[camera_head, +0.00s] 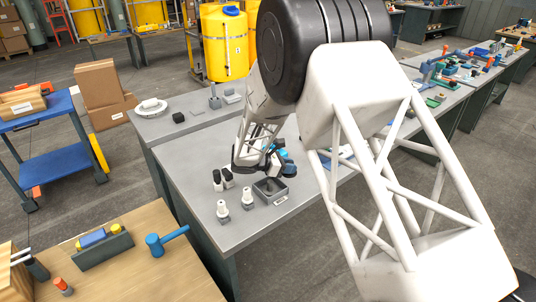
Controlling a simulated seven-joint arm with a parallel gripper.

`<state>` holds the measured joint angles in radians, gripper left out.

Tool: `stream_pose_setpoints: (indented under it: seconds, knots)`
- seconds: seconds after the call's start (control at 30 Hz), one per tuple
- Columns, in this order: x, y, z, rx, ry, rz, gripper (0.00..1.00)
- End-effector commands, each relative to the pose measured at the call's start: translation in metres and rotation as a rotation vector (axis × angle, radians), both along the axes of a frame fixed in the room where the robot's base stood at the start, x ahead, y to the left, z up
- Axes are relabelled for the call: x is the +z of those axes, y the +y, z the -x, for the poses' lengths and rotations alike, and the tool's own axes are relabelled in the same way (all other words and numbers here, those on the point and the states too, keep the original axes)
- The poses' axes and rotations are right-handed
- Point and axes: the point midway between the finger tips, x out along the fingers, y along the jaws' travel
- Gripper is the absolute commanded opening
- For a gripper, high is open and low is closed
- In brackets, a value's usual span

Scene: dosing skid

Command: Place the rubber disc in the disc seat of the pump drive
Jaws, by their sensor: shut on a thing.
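My gripper (268,168) is over the grey workbench, pointing down, just behind a square grey open box (270,191). It is shut on a small dark thing that looks like the rubber disc; the fingers and arm hide most of it. The box has a dark inside with a small raised part in it. I cannot tell for certain whether this is the disc seat of the pump drive. Blue parts (281,152) show just behind the gripper, partly hidden by it.
Two white-topped bottles (223,211) and (248,198) stand left of the box, with dark cylinders (222,179) behind them. A small label plate (281,201) lies at the box's front. The bench's front left is clear. A wooden table (130,265) with a blue mallet (166,240) stands nearer.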

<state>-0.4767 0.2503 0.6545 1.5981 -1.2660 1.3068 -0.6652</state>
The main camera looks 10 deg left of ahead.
Motion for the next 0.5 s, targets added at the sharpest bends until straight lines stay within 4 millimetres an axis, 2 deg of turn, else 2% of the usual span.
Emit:
stream_pose_setpoints:
  seconds: [0.03,0.2,0.33,0.5]
  knots:
    - [0.004,0.011,-0.001,0.057,-0.001,0.000,0.01]
    - [0.013,0.038,-0.007,0.203,-0.001,-0.001,0.01]
    - [0.016,0.048,-0.009,0.254,-0.001,-0.001,0.01]
    - [0.017,0.050,-0.010,0.266,0.000,-0.001,0.01]
